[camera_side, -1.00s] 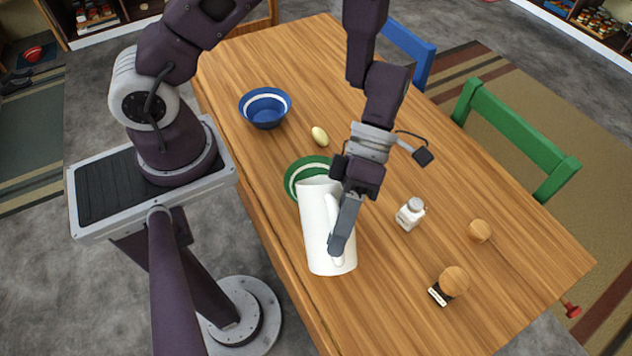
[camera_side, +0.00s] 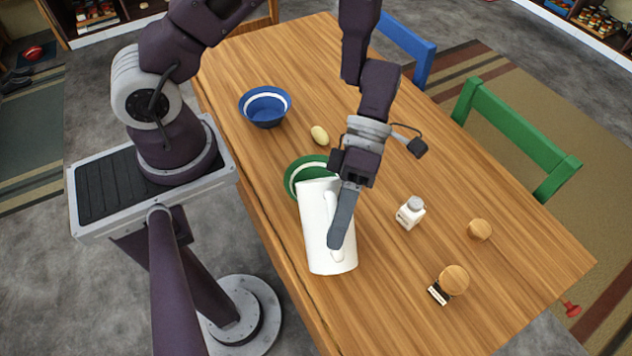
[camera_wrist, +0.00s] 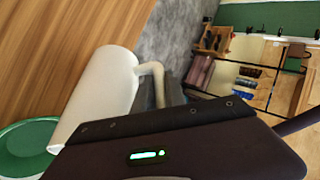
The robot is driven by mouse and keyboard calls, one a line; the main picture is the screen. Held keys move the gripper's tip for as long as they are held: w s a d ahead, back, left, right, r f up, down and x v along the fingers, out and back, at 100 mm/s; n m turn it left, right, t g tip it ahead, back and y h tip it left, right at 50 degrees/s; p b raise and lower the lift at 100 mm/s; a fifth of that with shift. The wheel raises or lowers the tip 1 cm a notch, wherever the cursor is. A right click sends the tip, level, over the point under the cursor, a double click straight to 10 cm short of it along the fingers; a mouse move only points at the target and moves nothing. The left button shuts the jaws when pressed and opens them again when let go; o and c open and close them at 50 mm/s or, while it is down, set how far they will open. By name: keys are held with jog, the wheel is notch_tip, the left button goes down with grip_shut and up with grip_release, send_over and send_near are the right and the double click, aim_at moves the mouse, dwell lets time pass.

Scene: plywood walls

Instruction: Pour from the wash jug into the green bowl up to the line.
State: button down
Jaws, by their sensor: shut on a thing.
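The white wash jug (camera_side: 318,240) is tipped well over, its mouth end at the green bowl (camera_side: 291,180) and its base toward the front of the table. My gripper (camera_side: 337,236) is shut on the jug's handle. The jug hides much of the bowl, including most of its inside, and I see no stream or liquid level. In the wrist view the jug (camera_wrist: 103,88) lies slanted with its mouth end beside the green bowl (camera_wrist: 28,138), and the handle runs into my gripper's fingers (camera_wrist: 170,95).
A blue bowl (camera_side: 265,108) with a white band and a pale yellow egg-shaped thing (camera_side: 319,135) stand behind the green bowl. A white shaker (camera_side: 410,213), a wooden ball-like piece (camera_side: 479,230) and a wooden-topped piece (camera_side: 453,281) stand to the right. Chairs border the far side.

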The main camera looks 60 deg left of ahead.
aim_at(335, 204)
jog(key=shift+a+r, duration=0.15)
jog(key=shift+a, duration=0.1)
dwell(0.3)
jog(key=shift+w+a+r+m+g+h+p, duration=0.2)
jog(key=shift+a+r+g+h+p, duration=0.15)
jog(key=shift+a+r+h+p, duration=0.3)
jog(key=shift+w+a+r+m+g+h+p, duration=0.2)
jog(key=shift+a+r+g+h+p, duration=0.2)
jog(key=shift+p, duration=0.45)
dwell(2.5)
